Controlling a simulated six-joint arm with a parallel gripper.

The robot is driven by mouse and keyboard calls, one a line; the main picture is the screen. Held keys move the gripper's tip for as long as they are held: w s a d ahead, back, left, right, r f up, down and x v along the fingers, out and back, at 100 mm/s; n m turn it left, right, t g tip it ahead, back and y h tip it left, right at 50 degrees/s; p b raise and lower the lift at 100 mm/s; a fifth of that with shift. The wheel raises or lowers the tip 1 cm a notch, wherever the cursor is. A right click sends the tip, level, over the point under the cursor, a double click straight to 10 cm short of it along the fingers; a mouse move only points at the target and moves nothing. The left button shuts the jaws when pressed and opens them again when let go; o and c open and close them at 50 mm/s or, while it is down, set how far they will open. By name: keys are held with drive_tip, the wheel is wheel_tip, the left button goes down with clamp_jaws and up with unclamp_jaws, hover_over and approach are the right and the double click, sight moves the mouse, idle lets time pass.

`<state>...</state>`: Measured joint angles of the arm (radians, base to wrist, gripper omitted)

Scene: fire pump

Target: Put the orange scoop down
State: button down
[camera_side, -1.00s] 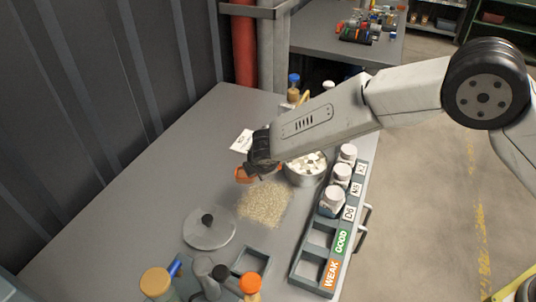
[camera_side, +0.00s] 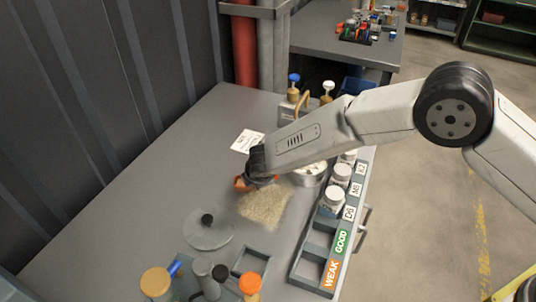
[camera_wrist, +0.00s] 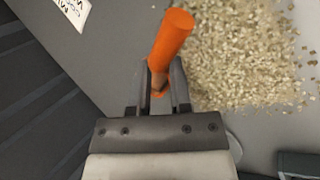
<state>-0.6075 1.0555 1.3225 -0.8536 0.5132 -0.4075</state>
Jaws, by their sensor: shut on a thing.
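The orange scoop (camera_side: 242,184) is at my gripper (camera_side: 258,178), low over the table beside the pile of pale granules. In the wrist view, the scoop's orange handle (camera_wrist: 172,36) stands between the two fingers of my gripper (camera_wrist: 164,88), which are shut on it. The scoop's bowl is mostly hidden in both views. I cannot tell whether the scoop touches the table.
The granule pile (camera_side: 264,206) lies just in front. A round lid (camera_side: 208,232) lies nearer. A white card (camera_side: 247,141) lies behind; the table's left is clear.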

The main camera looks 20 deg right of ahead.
drive_tip(key=c, duration=0.5)
unclamp_jaws()
drive_tip(key=shift+f, duration=0.1)
drive_tip(key=shift+c, duration=0.2)
drive_tip(key=shift+r, duration=0.2)
drive_tip(key=v, duration=1.2)
